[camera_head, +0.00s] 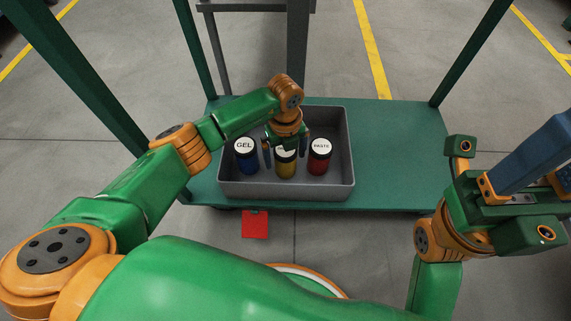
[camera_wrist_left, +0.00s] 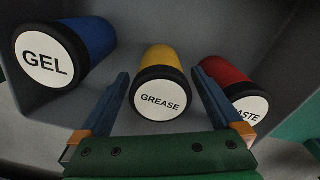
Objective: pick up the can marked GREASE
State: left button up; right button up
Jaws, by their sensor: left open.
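The GREASE can (camera_head: 286,170) is yellow with a black rim and white lid, and stands in a grey bin (camera_head: 340,180). Its label reads plainly in the left wrist view (camera_wrist_left: 161,101). My left gripper (camera_head: 286,153) is open above this can; in the head view it partly hides the lid. In the left wrist view its two blue fingers (camera_wrist_left: 161,78) lie on either side of the can, with nothing held. Whether they touch it I cannot tell. My right gripper (camera_head: 550,155) is at the right edge, away from the bin, partly cut off; its opening is unclear.
A blue GEL can (camera_head: 246,160) stands left of the GREASE can and a red PASTE can (camera_head: 319,160) right of it, close to the fingers. The bin sits on a green cart shelf (camera_head: 390,150) with corner posts. The shelf right of the bin is clear.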

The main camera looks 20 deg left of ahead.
pick_arm(q)
jog(key=shift+r, duration=0.1)
grip_shut()
